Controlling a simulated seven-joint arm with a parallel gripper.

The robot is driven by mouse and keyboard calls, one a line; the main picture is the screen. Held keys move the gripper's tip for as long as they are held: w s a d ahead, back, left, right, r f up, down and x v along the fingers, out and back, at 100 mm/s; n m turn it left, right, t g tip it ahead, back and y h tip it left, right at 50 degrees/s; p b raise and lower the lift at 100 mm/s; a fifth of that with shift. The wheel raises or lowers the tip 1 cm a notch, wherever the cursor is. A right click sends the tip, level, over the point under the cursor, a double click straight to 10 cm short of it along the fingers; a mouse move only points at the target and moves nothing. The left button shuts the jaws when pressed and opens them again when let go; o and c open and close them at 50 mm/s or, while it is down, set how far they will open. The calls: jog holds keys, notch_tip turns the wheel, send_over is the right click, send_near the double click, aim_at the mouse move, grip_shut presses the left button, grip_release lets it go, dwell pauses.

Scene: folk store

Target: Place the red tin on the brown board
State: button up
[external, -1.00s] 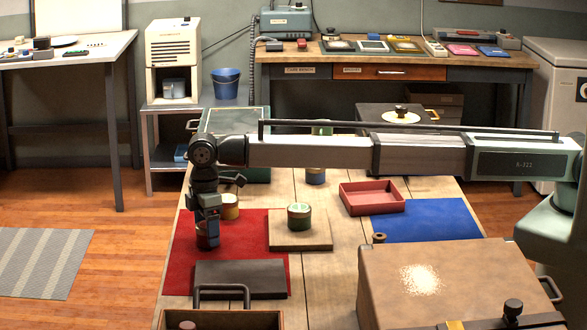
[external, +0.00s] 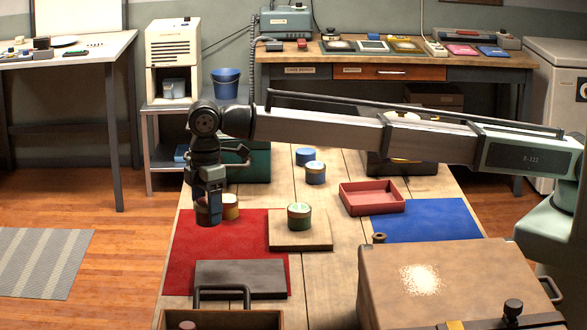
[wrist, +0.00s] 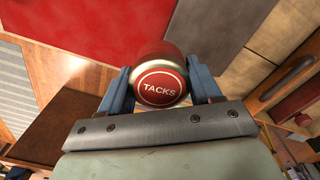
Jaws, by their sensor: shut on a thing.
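The red tin (wrist: 160,84), with a round red lid marked TACKS, sits between the blue fingers of my gripper (wrist: 162,92) in the wrist view. In the external view my gripper (external: 209,205) is shut on it above the back left of the red mat (external: 190,262); the tin is mostly hidden by the fingers there. The brown board (external: 318,240) lies to the right, partly over the mat's edge. A green tin (external: 299,217) stands on it. A yellow and red tin (external: 230,207) stands close to the right of my gripper.
A dark board (external: 240,278) lies on the mat's front. Blue tins (external: 315,173) stand further back. A red tray (external: 372,199) and blue mat (external: 427,222) are right of the board. A large brown case (external: 450,280) is at the front right.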

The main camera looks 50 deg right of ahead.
send_over(239, 276)
jog(key=w+a, duration=0.2)
jog(key=shift+s+d+m, duration=0.6)
jog(key=shift+s+d, duration=0.4)
jog(key=shift+f, duration=4.45)
jog(key=shift+f, duration=0.1)
jog(key=o, duration=1.1)
notch_tip(239, 276, up, 12)
